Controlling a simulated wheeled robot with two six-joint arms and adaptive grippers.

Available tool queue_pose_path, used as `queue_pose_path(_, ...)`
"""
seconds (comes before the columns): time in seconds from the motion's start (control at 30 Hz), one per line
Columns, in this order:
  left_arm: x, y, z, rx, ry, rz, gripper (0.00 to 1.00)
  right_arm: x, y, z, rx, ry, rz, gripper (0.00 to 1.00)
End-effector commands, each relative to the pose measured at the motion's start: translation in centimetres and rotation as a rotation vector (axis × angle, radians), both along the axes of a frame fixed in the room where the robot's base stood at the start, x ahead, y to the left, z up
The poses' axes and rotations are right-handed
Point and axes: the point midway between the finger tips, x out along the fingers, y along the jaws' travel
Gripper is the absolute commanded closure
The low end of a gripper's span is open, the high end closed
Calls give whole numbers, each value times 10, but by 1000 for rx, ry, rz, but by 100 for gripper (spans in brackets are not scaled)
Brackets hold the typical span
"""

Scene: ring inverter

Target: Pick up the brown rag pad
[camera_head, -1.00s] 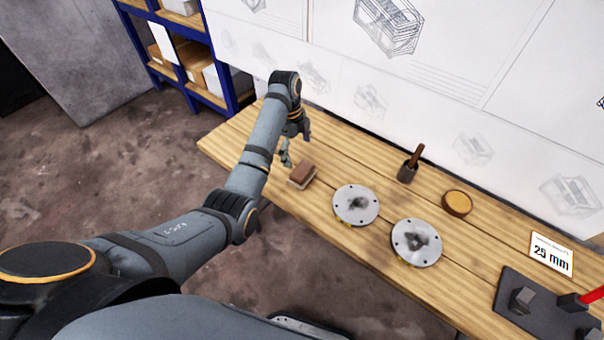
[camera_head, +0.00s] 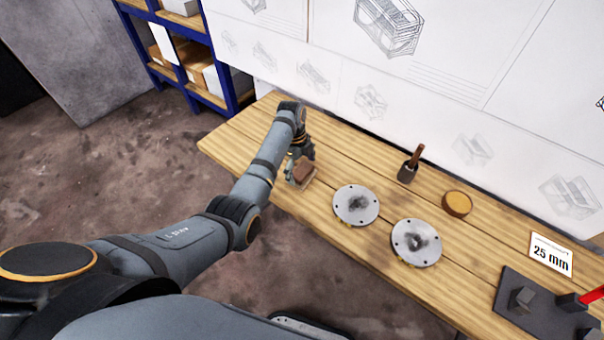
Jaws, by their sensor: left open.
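The brown rag pad (camera_head: 304,173) is a small block with a brown top and a paler lower part. It lies on the wooden table (camera_head: 240,142), left of the two metal discs. My left gripper (camera_head: 298,167) is open and right at the pad, with a finger by the pad's left side. The gripper partly covers the pad, so I cannot tell whether the fingers touch it. My right gripper is not in view.
Two grey discs, one (camera_head: 356,205) nearer the pad and one (camera_head: 416,242) farther right, lie on the table. Behind them are a dark cup with a brown handle (camera_head: 410,165) and a round amber tin (camera_head: 457,203). A "25 mm" card (camera_head: 551,254) and dark tray (camera_head: 540,313) are at right.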

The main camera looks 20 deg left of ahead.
Motion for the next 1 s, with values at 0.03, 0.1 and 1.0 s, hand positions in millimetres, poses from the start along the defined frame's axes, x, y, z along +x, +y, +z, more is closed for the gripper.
queue_pose_path(0.03, 0, -1, -5, 0, 1, 0, 0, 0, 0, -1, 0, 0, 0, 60)
queue_pose_path(0.1, 0, -1, -8, 0, -1, 0, 0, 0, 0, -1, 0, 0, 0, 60)
queue_pose_path(1.0, 0, -1, -3, 1, 0, 0, 54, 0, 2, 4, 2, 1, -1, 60)
